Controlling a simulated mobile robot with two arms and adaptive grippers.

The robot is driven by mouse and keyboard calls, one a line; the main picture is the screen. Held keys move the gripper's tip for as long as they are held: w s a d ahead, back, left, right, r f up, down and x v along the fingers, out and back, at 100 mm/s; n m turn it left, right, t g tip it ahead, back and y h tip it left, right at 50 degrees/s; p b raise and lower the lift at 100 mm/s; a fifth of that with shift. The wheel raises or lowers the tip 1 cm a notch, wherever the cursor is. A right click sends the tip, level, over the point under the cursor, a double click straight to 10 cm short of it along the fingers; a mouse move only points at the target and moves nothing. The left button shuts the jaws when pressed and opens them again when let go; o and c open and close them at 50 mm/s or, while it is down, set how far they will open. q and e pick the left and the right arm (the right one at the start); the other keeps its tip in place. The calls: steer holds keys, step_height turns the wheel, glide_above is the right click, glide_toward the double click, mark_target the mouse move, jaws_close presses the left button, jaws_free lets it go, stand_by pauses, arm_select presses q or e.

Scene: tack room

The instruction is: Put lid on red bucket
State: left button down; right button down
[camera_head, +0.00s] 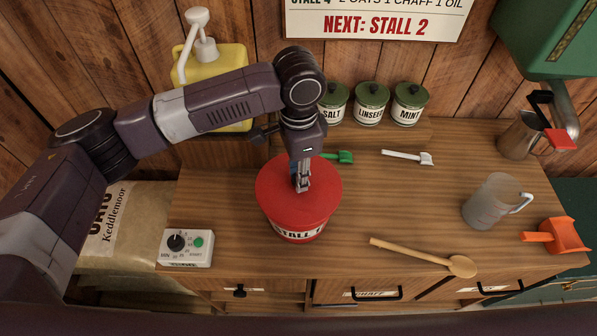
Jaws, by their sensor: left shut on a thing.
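The red bucket (297,233) stands on the wooden counter, in the middle of the view. Its white label, partly readable as "STALL", faces the front edge. A round red lid (272,190) lies over the bucket's top and hides its inside. I cannot tell from this angle whether the lid sits fully down on the rim. My left gripper (302,186) points straight down at the middle of the lid and is shut on the lid's grip, which the fingers mostly hide. My right gripper is not in view.
A green scoop (345,157) and a white scoop (408,157) lie behind the bucket. Labelled tins (371,102) line the back. A wooden spoon (425,257), clear jug (490,202) and orange scoop (560,237) are right. A timer (187,248) is left.

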arm_select(q)
steer(key=shift+f, duration=0.65)
steer(key=c, duration=1.9)
jaws_free()
steer(key=shift+c, duration=0.2)
steer(key=shift+r, duration=0.1)
step_height(320, 180, up, 6)
steer(key=p, duration=0.6)
steer(key=shift+r, duration=2.5)
steer(key=shift+s+f, duration=0.1)
